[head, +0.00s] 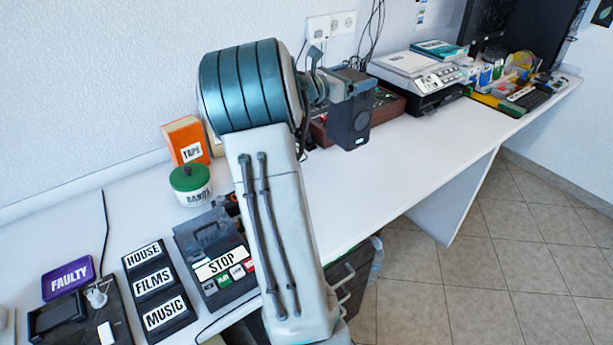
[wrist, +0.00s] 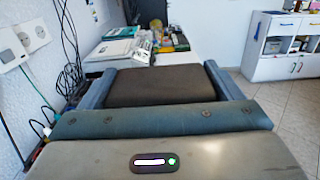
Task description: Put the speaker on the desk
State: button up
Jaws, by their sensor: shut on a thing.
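The speaker (head: 349,125) is a small black box with a round driver and a small light on its front. My gripper (head: 352,88) is shut on its upper part and holds it roughly upright over the white desk (head: 425,150), past the middle of the picture. In the wrist view the speaker (wrist: 165,86) is a dark block between the two fingers of my gripper (wrist: 160,80). The speaker's underside is hidden, and I cannot tell how far it is above the desk.
A brown wooden device (head: 388,106) stands behind the speaker. A printer-like machine (head: 420,72) stands farther along. The white desktop in front of these is clear. Labelled boxes, a green-lidded pot (head: 190,184) and an orange TAPE box (head: 186,139) are at left. Cables hang by the wall.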

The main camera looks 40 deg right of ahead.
jog(key=a+f+b, duration=0.2)
jog(key=a+f, duration=0.8)
jog(key=a, duration=0.1)
jog(key=shift+s+a+f, duration=0.35)
jog(key=shift+f, duration=0.05)
jog(key=shift+f, duration=0.2)
jog(key=o, duration=1.8)
jog(key=shift+o, duration=0.2)
jog(key=shift+r, duration=0.1)
